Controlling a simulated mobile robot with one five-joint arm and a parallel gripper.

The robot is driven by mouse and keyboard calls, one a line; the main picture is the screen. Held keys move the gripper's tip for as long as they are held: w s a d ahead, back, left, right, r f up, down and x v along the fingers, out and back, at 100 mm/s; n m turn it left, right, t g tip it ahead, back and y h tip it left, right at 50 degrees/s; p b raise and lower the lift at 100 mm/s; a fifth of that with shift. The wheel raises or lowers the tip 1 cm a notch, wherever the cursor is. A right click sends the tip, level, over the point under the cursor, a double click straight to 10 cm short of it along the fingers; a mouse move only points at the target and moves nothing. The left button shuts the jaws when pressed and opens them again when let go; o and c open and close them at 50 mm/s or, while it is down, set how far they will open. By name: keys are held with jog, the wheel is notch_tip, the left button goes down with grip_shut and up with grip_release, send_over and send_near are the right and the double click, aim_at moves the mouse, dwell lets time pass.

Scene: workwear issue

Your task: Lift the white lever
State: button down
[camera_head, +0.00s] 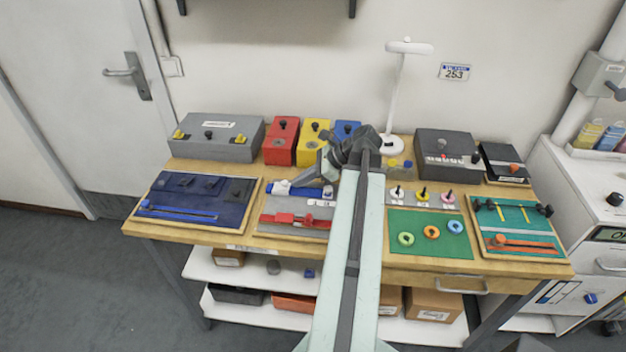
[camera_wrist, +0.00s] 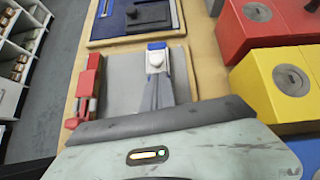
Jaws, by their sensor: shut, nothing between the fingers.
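The white lever (camera_head: 281,187) stands at the left end of a blue bar (camera_head: 305,192) on a grey board in the middle of the bench. In the wrist view the white lever (camera_wrist: 154,58) is an upright-looking white tab in front of a blue block (camera_wrist: 156,45). My gripper (camera_head: 293,184) is shut and empty, its grey fingertips close to the lever from the right. In the wrist view my gripper (camera_wrist: 157,82) points straight at the lever's near end. I cannot tell whether the fingertips touch it.
Red (camera_head: 281,140) and yellow (camera_head: 311,142) boxes stand behind. A dark blue board (camera_head: 195,198) is to the left. My arm hides part of the bench's middle.

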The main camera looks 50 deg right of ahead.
jog(key=shift+x, duration=0.8)
